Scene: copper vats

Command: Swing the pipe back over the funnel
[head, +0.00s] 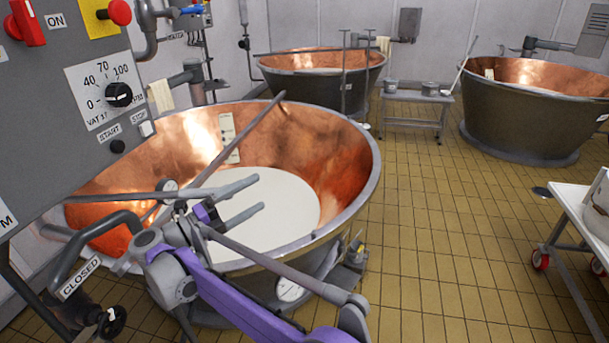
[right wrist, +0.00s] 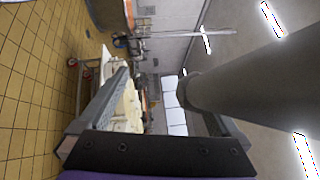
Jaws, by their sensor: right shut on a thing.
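My right gripper (head: 250,195) is over the near copper vat, its grey fingers spread apart around something. A grey tube (head: 285,265), which I take for the pipe, runs from beside the gripper toward the lower right, to a rounded elbow. In the right wrist view a thick grey cylinder (right wrist: 250,92) comes in from the right, across one finger of the gripper (right wrist: 158,80). Where the fingers touch the pipe is not clear. I cannot make out a funnel. My left gripper is not in view.
The near copper vat (head: 345,135) holds white liquid, with bars across it. A control panel (head: 60,120) and a handle marked CLOSED (head: 100,250) stand at left. Two more vats (head: 320,85) (head: 520,115) are behind. A wheeled table (head: 575,205) is at right. Tiled floor between is free.

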